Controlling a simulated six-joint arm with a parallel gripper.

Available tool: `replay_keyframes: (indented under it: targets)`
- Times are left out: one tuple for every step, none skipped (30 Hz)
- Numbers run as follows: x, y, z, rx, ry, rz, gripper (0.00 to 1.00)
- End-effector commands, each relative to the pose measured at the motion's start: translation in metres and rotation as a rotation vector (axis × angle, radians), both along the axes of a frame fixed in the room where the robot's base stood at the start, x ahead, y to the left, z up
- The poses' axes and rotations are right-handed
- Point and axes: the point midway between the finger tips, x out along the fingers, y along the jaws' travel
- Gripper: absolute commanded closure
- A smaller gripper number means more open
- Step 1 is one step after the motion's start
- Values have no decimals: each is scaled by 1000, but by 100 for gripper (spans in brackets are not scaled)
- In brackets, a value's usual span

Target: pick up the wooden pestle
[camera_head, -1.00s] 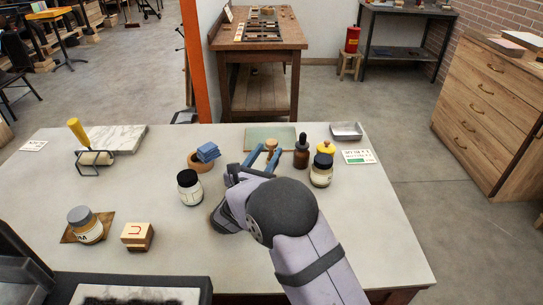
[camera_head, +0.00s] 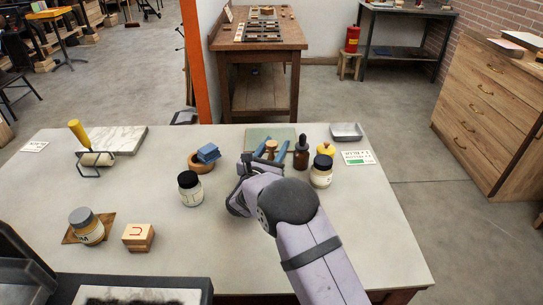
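The wooden pestle (camera_head: 271,147) stands near the far edge of the table, at the front of a green mat (camera_head: 258,133). Only its rounded top shows clearly; its lower part is hidden by my gripper. My gripper (camera_head: 271,151) reaches toward it from the near side. Its two blue fingers are spread, one on the left and one on the right of the pestle. They look apart from the wood, but the contact is too small to be sure.
A wooden bowl with blue blocks (camera_head: 207,153) and another jar (camera_head: 190,190) are left.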

Motion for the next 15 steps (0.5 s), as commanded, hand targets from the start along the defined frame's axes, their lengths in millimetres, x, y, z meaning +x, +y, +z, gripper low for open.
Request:
replay_keyframes:
  targets:
    - [3, -1, 0, 0, 0, 0, 62]
    - [4, -2, 0, 0, 0, 1, 62]
    - [5, -2, 0, -1, 0, 1, 62]
    - [6, -2, 0, -1, 0, 2, 62]
    - [6, -2, 0, -1, 0, 2, 62]
    - [6, -2, 0, -1, 0, 2, 62]
    - [6, -2, 0, -1, 0, 2, 62]
    - [6, -2, 0, -1, 0, 2, 62]
    - [6, -2, 0, -1, 0, 2, 62]
    - [6, -2, 0, -1, 0, 2, 62]
    - [6, -2, 0, -1, 0, 2, 69]
    - [6, -2, 0, -1, 0, 1, 79]
    - [6, -2, 0, -1, 0, 1, 86]
    - [6, -2, 0, -1, 0, 1, 93]
    - [6, -2, 0, -1, 0, 1, 100]
